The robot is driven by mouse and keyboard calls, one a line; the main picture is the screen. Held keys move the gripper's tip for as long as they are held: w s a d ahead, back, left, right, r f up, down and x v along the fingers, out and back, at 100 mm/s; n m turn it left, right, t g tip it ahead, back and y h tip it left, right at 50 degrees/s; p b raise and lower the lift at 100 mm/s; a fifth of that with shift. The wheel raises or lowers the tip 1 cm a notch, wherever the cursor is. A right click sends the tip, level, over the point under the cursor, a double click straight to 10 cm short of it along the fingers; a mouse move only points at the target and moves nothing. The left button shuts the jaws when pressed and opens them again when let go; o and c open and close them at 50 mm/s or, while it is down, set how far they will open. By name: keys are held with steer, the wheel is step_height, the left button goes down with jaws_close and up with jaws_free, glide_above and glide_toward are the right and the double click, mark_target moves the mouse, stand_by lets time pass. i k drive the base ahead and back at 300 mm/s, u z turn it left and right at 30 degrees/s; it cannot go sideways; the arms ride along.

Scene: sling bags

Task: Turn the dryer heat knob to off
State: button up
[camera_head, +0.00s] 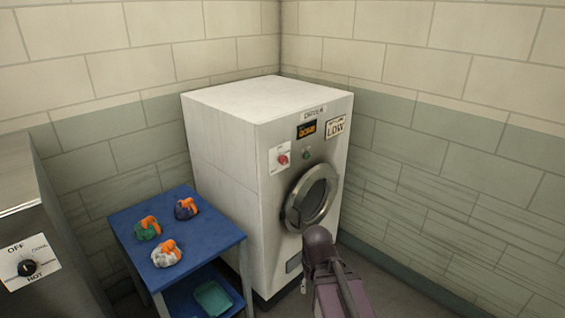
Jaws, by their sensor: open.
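A white dryer (225,150) stands in the corner, with a round grey-rimmed door (292,205) on its front. A small red knob (283,159) sits on a white plate at the upper left of that front; its setting is too small to read. A black knob (26,268) is on the grey unit at the left edge. Its white plate (45,254) reads OFF at the top and HOT at the bottom; I cannot tell where its pointer stands. My arm rises from the bottom, in front of the dryer's lower right. My gripper does not show.
A blue table (215,238) stands left of the dryer, bearing several small bags with orange parts (148,228). A teal tray (212,298) is on its lower shelf. A sign reading LOW (336,127) and a lit display (306,129) are on the dryer. Tiled walls close the corner.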

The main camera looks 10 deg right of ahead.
mark_target(282, 160)
steer(key=z, duration=0.05)
steer(key=i, duration=1)
steer(key=u, duration=0.05)
